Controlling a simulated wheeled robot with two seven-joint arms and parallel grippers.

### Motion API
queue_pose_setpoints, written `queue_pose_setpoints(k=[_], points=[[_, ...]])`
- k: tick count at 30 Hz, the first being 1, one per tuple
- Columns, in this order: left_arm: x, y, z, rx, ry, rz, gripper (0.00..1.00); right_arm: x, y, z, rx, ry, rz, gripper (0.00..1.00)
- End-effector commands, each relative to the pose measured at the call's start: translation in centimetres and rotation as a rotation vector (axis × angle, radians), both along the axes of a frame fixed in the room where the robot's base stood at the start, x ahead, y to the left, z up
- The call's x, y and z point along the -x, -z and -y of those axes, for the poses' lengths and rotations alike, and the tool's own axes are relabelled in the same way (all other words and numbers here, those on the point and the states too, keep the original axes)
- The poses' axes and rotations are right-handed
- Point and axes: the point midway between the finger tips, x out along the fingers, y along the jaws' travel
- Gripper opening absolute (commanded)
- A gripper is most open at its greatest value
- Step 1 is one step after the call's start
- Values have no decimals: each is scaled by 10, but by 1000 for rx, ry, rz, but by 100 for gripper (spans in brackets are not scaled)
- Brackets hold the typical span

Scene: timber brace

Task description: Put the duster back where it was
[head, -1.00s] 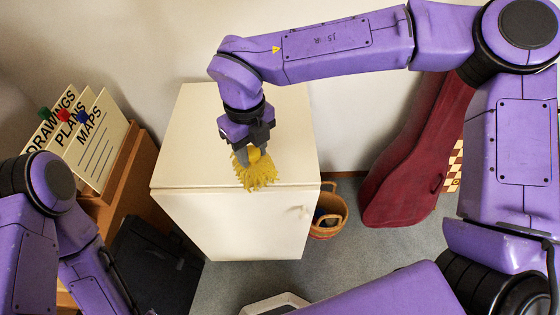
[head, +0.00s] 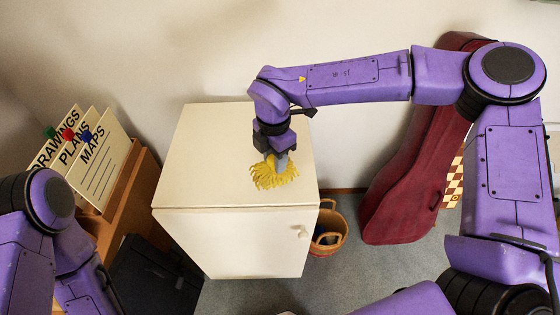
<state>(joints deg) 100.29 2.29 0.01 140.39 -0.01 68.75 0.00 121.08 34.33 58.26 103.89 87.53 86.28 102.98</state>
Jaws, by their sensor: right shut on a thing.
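The duster (head: 274,177) is yellow and shaggy. It is at the top of the white cabinet (head: 228,240), over the front right part of the cabinet's top. My right gripper (head: 277,160) points down and is shut on the duster. I cannot tell whether the duster's strands touch the cabinet top. My left gripper is out of view; only part of my left arm shows at the lower left.
A dark red instrument case (head: 400,190) leans against the wall. Signs reading drawings, plans and maps (head: 95,155) stand on a wooden unit (head: 130,185) at left. The cabinet top's left part is clear.

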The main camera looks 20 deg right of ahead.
Motion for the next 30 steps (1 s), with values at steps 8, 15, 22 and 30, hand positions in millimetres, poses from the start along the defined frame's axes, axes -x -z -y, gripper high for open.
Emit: queue_pose_setpoints(k=[8, 15, 22, 30], points=[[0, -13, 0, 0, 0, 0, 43, -23, 37, 18, 1, -2, -2, 8], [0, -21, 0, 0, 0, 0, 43, -28, 73, 23, 1, -5, -4, 8], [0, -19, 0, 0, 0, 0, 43, -28, 77, 22, 0, -4, 0, 8], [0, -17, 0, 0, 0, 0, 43, -28, 80, 22, 0, -4, -1, 62]])
